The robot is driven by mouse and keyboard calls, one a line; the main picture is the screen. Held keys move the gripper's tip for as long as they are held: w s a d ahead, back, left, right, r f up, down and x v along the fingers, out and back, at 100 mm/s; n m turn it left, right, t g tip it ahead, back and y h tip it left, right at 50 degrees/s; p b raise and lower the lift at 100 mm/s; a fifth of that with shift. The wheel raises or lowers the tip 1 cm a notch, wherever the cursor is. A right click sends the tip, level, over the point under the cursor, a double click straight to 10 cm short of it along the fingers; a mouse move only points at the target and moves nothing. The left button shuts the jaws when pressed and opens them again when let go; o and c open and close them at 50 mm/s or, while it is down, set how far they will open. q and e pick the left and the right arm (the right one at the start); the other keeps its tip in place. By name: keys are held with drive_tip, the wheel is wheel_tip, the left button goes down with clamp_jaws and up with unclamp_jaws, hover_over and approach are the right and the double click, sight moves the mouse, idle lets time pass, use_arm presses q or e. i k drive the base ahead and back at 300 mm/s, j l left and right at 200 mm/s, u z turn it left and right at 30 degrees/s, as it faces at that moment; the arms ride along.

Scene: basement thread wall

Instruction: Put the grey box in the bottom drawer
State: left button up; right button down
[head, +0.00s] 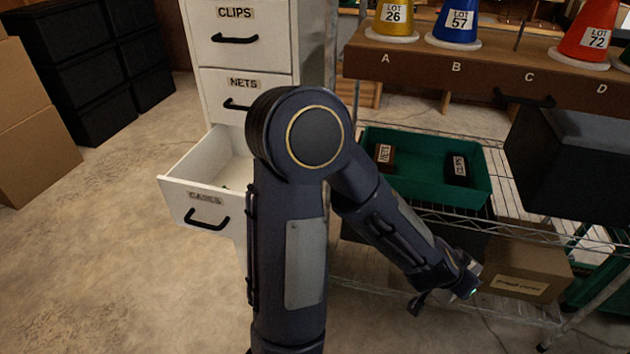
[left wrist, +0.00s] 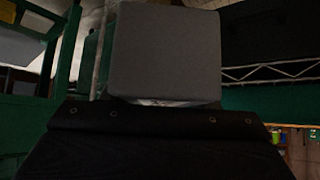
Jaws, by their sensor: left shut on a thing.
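The white cabinet's bottom drawer (head: 193,206), labelled CASES, is pulled open at the left of the head view. My arm hides its right side, and what I see of the inside looks mostly bare. My left arm crosses the middle, and its gripper (head: 462,285) is low at the right, by the wire shelf, away from the drawer. In the left wrist view the grey box (left wrist: 165,52) fills the upper middle, and my left gripper is shut on it. The fingertips are hidden there. I cannot make out the box in the head view. My right gripper is not in view.
A green tray (head: 425,190) with two small labelled boxes sits on the wire shelf. A cardboard box (head: 518,270) is below it. The CLIPS (head: 238,30) and NETS (head: 240,88) drawers are shut. Floor (head: 105,235) left of the open drawer is clear.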

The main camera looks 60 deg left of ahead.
sight(250, 183)
drive_tip(key=k+j+z, duration=0.2)
drive_tip(key=z, duration=0.3)
drive_tip(key=k+j+z, duration=0.1)
drive_tip(key=z, duration=0.4)
drive_tip(key=k+u, duration=0.4)
drive_tip(key=k+j+u, duration=0.15)
drive_tip(key=k+u, duration=0.25)
